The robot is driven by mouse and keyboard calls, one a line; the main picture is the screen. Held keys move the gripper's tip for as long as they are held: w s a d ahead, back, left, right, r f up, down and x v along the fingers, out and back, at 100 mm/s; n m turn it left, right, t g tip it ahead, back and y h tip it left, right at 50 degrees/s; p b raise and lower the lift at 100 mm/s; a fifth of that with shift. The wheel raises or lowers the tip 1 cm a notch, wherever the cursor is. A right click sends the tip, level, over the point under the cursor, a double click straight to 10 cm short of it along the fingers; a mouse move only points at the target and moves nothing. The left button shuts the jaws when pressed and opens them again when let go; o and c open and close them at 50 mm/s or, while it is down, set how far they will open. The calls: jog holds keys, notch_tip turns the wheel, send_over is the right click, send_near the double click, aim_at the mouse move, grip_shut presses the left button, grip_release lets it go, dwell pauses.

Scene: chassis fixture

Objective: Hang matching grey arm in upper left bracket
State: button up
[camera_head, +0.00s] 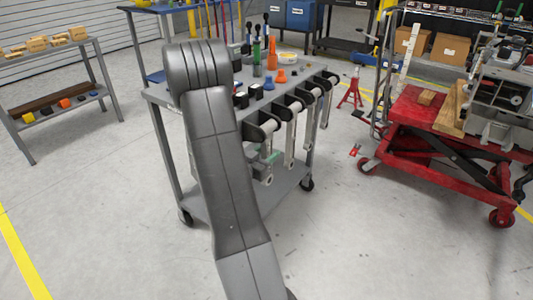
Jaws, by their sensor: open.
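Several grey arms hang from black holders along the right edge of a grey cart (160,97). One grey arm (291,138) hangs near the middle of the row, and another grey arm (327,103) hangs at the far end. The near holders are partly behind my own dark arm, which rises across the left middle of the picture. A metal chassis fixture (500,90) sits on a red lift table at the right. Its brackets are too small and cut off to tell apart. My gripper is not visible.
The red lift table (410,115) is to the right, with a red jack stand (351,92) behind. A shelf (60,50) with wooden parts is at far left. Open floor lies in front.

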dwell(0.4)
jog(key=p+v, duration=0.2)
jog(key=v, duration=1.1)
jog(key=shift+s+a+p, duration=0.25)
jog(key=shift+a+p, duration=0.1)
jog(key=shift+f, duration=0.15)
jog(key=b+x, duration=0.2)
jog(key=x, duration=1.2)
jog(key=shift+d+b, duration=0.15)
jog(key=shift+b, duration=0.15)
jog(key=shift+s, duration=0.15)
dwell(0.4)
